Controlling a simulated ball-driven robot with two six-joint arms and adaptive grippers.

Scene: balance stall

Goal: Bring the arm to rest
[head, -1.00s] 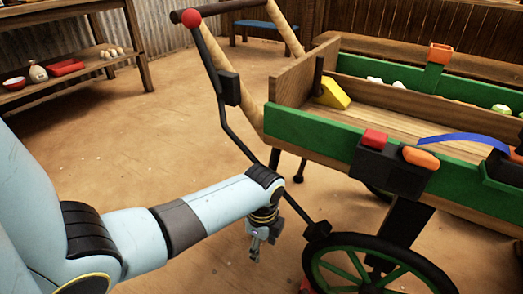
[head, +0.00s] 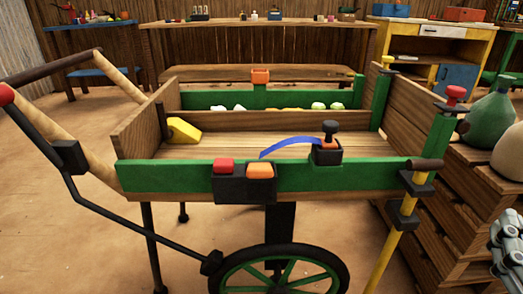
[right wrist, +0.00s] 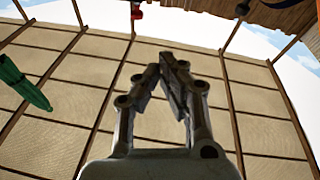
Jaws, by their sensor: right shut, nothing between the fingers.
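My right gripper (head: 506,238) shows at the right edge of the head view, partly cut off, beside the wooden crates. In the right wrist view its grey fingers (right wrist: 171,72) are shut with their tips together and nothing between them. They stand against the cloth roof panels (right wrist: 70,75). My left arm and gripper are out of the head view.
A wooden cart (head: 140,150) with green rails and a spoked wheel (head: 280,283) stands in front. A yellow wedge (head: 183,130) lies in it. Bare floor (head: 95,245) is at left.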

